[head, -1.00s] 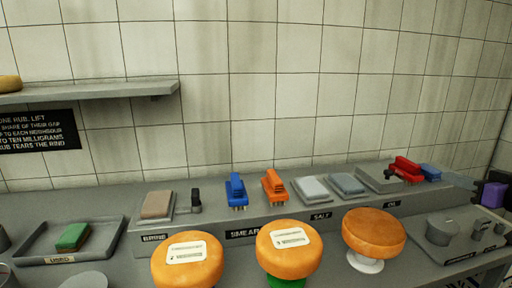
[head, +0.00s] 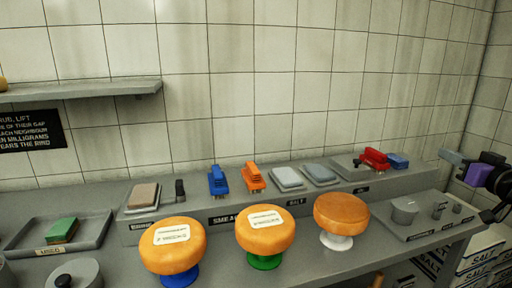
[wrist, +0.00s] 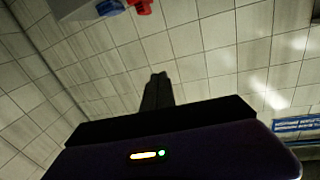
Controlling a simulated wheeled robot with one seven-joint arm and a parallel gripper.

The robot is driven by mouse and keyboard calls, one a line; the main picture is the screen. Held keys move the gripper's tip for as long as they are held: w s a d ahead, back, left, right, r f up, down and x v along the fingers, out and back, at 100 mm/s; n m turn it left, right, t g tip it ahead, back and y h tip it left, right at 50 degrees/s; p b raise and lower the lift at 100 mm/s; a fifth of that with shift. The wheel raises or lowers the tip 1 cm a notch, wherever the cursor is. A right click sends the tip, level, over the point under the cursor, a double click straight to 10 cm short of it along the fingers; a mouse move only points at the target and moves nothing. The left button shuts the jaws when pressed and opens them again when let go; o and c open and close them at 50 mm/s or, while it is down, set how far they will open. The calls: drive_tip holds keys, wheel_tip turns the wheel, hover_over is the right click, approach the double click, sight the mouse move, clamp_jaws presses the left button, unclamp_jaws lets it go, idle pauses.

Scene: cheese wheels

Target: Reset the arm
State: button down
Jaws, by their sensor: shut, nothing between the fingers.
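My gripper (head: 444,156) shows at the right edge of the head view, at the end of my dark arm with a purple part. It is held up beyond the right end of the bench, apart from everything on it. In the wrist view my gripper (wrist: 158,78) shows as dark fingers together with nothing between them, pointing toward the tiled wall. A red brush (head: 375,158) and a blue block (head: 397,160) lie on the raised shelf, the nearest things to my gripper.
Three orange cheese wheels stand on blue (head: 178,277), green (head: 264,262) and white (head: 336,241) stands. A tray (head: 20,236) holds a green block at left. Weights (head: 404,211) sit at right. Salt boxes (head: 480,250) stand below my arm. The wall shelf (head: 80,91) is far left.

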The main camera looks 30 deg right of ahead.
drive_tip(key=s+a+f+m+h, duration=0.2)
drive_tip(key=a+f, duration=0.7)
drive_tip(key=a, duration=0.3)
drive_tip(key=s+a+f+m+h, duration=0.2)
drive_tip(key=a+f, duration=0.8)
drive_tip(key=a, duration=0.2)
drive_tip(key=s+a+f+n+y, duration=0.3)
drive_tip(key=s+a, duration=0.4)
drive_tip(key=a, duration=0.2)
drive_tip(key=s+a+f+n+g+y, duration=0.1)
drive_tip(key=s+a+f+n+y, duration=0.2)
drive_tip(key=s+a, duration=0.4)
drive_tip(key=s+a+f+n+y, duration=0.3)
drive_tip(key=s+a+y, duration=0.2)
drive_tip(key=a, duration=0.7)
drive_tip(key=shift+s+a+n+g+p, duration=0.2)
drive_tip(key=shift+s+n+g+p, duration=0.15)
drive_tip(key=shift+s, duration=0.7)
